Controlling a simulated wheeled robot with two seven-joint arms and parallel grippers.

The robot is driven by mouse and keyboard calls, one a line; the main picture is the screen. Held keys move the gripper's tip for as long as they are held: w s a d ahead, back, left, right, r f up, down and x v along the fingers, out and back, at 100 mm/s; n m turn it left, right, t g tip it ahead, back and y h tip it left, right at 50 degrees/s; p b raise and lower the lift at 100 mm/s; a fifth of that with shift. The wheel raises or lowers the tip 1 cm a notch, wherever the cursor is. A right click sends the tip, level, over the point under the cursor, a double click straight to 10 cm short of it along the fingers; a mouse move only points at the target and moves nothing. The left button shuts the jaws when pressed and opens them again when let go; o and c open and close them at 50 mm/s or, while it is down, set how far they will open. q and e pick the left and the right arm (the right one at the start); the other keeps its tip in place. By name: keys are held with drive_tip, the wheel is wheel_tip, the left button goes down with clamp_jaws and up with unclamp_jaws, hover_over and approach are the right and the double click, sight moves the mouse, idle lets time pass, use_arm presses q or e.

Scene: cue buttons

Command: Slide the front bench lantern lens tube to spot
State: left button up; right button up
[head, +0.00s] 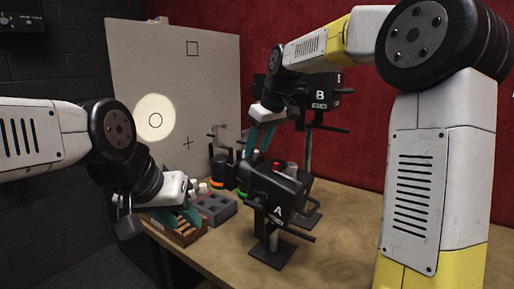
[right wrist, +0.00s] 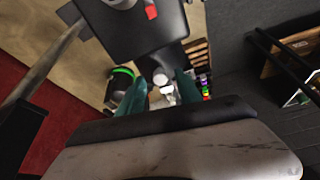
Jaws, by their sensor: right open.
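The front lantern A (head: 277,195) is a dark box on a stand on the bench. Its dark lens tube with a green ring (head: 243,190) points left; the green ring (right wrist: 123,72) also shows in the right wrist view. My right gripper (head: 260,142) is open above and behind lantern A; its teal fingers (right wrist: 160,95) appear in the wrist view, the left one near the ringed tube. I cannot tell whether they touch. My left gripper (head: 182,217) is low over a wooden crate (head: 186,234); its jaw gap is unclear.
A pale screen (head: 180,70) carries a square, a cross and a circle inside a bright light spot (head: 155,118). Lantern B (head: 318,92) stands behind on a pole. A grey tray (head: 217,209) lies left of lantern A. The bench's right front (head: 340,240) is clear.

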drive_tip(key=shift+w+f, duration=0.1)
drive_tip(key=shift+f, duration=0.15)
clamp_jaws()
drive_tip(key=shift+a+r, duration=0.1)
idle(1.2)
